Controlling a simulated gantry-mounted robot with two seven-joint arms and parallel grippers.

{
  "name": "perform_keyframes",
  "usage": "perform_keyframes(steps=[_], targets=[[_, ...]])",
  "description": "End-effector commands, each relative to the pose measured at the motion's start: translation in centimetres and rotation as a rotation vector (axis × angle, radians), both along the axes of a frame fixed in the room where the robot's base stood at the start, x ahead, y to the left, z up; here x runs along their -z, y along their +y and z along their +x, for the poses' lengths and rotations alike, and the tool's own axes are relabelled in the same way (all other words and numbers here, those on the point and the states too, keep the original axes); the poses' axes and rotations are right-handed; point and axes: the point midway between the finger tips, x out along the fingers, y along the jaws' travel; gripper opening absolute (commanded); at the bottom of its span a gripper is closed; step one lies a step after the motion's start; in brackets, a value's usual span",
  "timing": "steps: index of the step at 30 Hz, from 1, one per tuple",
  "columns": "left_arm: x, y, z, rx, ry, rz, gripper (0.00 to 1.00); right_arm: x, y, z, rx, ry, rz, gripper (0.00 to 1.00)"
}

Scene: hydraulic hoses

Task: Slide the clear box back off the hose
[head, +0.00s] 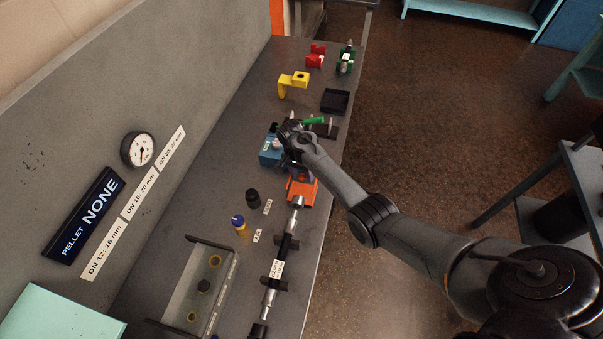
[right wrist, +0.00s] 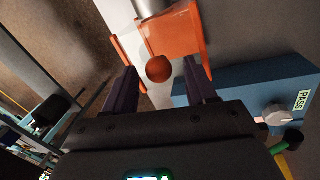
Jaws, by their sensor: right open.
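The clear box (right wrist: 182,48) shows in the right wrist view as see-through panels with orange edges and a round orange-brown knob (right wrist: 159,69). In the head view its orange part (head: 301,191) is on the bench below my right gripper. The hose (head: 280,262) lies along the bench; its metal end (head: 297,203) reaches the orange part. A metal end also shows at the top of the wrist view (right wrist: 152,7). My right gripper (right wrist: 161,82) is open, with its fingers on either side of the knob. I cannot tell whether they touch it. My left gripper is not in view.
A blue unit (head: 270,155) with a PASS label stands beside the gripper. A clear-lidded tray (head: 222,298), a black cap (head: 253,198) and a yellow-and-blue bottle (head: 239,225) are nearer. Yellow (head: 290,82), red (head: 316,60) and black (head: 335,101) items stand farther back.

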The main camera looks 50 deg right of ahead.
Motion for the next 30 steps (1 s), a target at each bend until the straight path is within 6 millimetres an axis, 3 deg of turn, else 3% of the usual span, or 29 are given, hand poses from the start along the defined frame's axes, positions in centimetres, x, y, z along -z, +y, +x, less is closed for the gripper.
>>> perform_keyframes(steps=[7,21,30], targets=[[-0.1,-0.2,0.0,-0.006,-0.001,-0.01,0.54,-1.1,0.1,0.3,-0.001,-0.001,0.0,0.56],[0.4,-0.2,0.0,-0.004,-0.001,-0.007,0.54,-8.4,0.5,1.6,0.001,-0.003,0.0,0.56],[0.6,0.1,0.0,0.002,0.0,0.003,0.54,-10.5,0.7,1.9,0.0,0.0,0.0,0.56]])
